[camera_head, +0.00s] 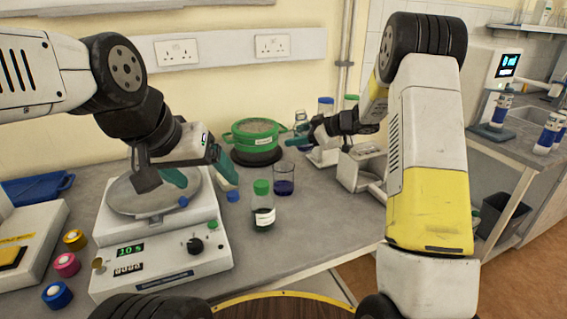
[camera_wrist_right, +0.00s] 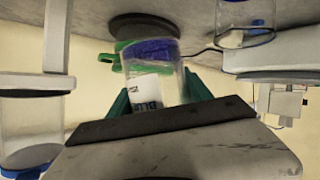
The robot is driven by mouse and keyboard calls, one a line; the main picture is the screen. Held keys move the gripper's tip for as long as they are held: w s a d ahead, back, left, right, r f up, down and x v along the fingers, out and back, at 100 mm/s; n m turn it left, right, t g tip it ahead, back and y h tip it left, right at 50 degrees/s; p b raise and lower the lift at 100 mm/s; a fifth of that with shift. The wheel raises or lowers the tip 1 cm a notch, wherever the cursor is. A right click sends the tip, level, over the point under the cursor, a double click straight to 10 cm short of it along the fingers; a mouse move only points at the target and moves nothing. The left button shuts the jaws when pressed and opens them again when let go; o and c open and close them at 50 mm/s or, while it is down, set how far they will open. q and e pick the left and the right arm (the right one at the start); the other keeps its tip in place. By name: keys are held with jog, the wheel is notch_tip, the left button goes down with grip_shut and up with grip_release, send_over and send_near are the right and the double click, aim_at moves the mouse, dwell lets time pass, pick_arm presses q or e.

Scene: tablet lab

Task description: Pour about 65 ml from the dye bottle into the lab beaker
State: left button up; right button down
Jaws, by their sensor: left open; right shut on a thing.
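The dye bottle (camera_head: 303,148) is clear glass with dark blue liquid low inside. My right gripper (camera_head: 308,142) is shut on it near the back of the bench. The right wrist view is upside down and shows the bottle's white label (camera_wrist_right: 146,92) and blue liquid (camera_wrist_right: 150,50) between the fingers; its mouth is hidden there. The lab beaker (camera_head: 284,181) stands in front of and left of the held bottle, apart from it, with dark blue liquid inside. My left gripper (camera_head: 190,178) is open and empty above the round plate.
A green-capped bottle (camera_head: 263,209) stands in front of the beaker. A green pot (camera_head: 255,143) is behind it. The white device (camera_head: 160,265) with a round plate is left; small capped jars (camera_head: 67,265) stand beside it. A blue-capped container (camera_head: 326,107) stands behind my right arm.

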jog(key=shift+r, duration=0.35)
jog(key=shift+m+g+y, duration=0.6)
jog(key=shift+m, duration=0.3)
dwell(0.9)
